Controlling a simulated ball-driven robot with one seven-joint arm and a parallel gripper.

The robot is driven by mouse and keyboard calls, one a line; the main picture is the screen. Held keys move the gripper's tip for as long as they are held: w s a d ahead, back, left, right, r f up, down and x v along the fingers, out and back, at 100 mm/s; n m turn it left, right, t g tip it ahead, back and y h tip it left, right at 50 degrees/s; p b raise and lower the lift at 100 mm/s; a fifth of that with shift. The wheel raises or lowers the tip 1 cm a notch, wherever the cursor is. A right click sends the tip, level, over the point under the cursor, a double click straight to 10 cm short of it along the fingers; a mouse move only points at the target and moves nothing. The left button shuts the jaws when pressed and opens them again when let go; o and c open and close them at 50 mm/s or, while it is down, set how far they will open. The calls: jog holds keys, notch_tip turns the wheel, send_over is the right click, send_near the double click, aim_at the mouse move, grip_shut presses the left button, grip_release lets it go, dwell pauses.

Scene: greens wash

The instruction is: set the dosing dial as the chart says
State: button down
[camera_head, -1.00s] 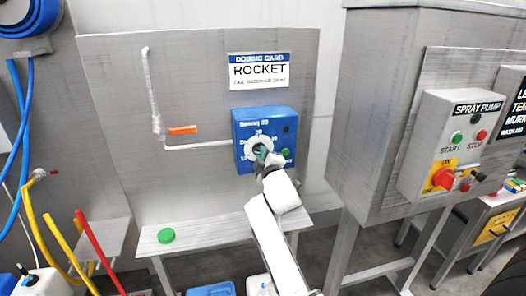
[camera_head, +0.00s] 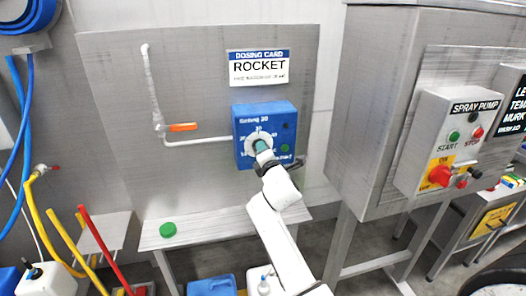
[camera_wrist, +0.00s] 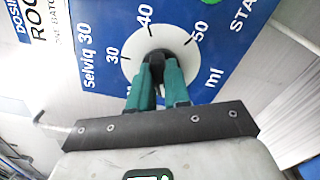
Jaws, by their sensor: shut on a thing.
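The blue dosing box (camera_head: 243,152) is fixed to the steel wall panel. Its white dial face (camera_wrist: 130,57) shows in the wrist view with the printed marks 30, 40 and 50 and "ml". My gripper (camera_wrist: 158,72) has green fingers, shut on the dark dial knob (camera_wrist: 158,54) at the face's middle. The fingers hide the lower part of the dial, and I cannot make out where the knob points. The dosing card (camera_head: 259,68) above the box reads ROCKET; its small bottom line is too blurred to read.
A pipe with an orange valve handle (camera_head: 183,127) runs left of the box. A steel shelf (camera_head: 200,235) with a green disc (camera_head: 168,230) lies below. A steel cabinet (camera_head: 375,120) with a spray pump box (camera_head: 450,140) stands close on the right.

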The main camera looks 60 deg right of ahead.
jog(key=shift+f+n, duration=0.2)
jog(key=shift+n, duration=0.4)
jog(key=c, duration=1.1)
grip_release()
jog(key=shift+r, duration=0.15)
jog(key=shift+a, duration=0.1)
jog(key=b+v, duration=0.1)
jog(key=v, duration=0.9)
jog(key=shift+s+a, duration=0.2)
jog(key=shift+s, duration=0.1)
